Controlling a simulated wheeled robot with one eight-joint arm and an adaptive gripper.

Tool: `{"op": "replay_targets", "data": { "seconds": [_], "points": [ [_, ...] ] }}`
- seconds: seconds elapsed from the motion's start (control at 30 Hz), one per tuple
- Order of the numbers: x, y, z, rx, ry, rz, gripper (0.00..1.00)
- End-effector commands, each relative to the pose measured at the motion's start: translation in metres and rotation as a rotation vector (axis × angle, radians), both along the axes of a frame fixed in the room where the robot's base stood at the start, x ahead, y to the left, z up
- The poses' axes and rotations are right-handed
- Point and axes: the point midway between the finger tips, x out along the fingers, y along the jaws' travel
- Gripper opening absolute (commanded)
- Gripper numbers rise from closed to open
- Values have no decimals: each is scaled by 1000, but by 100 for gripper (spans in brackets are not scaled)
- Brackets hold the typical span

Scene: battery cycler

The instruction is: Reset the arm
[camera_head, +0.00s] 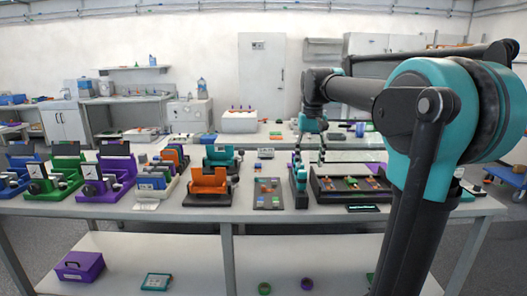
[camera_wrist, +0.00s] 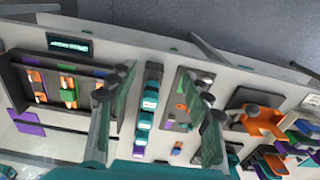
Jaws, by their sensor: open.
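My gripper (camera_head: 311,145) hangs from my arm above the workbench in the head view, near the middle. In the wrist view its two fingers (camera_wrist: 158,125) stand wide apart with nothing held between them. Below, between the fingers, is a narrow teal holder with a row of cells (camera_wrist: 148,108). In the head view that teal holder (camera_head: 299,188) stands on the bench just below the gripper. My arm is bent, its elbow and upper links filling the right of the head view.
The bench (camera_head: 190,212) carries a dark tray with coloured pieces (camera_head: 350,186), a dark board (camera_head: 268,194), an orange fixture (camera_head: 209,187) and purple (camera_head: 106,179) and green (camera_head: 56,179) fixtures. A purple box (camera_head: 79,267) sits on the lower shelf. The air around the gripper looks clear.

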Motion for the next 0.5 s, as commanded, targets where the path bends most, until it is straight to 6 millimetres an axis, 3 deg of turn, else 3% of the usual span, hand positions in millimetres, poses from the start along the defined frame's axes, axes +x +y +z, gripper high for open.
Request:
{"op": "replay_targets", "data": {
  "seconds": [0.27, 0.5],
  "points": [
    [-13, -6, -35, 3, -38, -1, 50],
    [-36, -13, -84, 6, -95, -1, 50]
  ]
}}
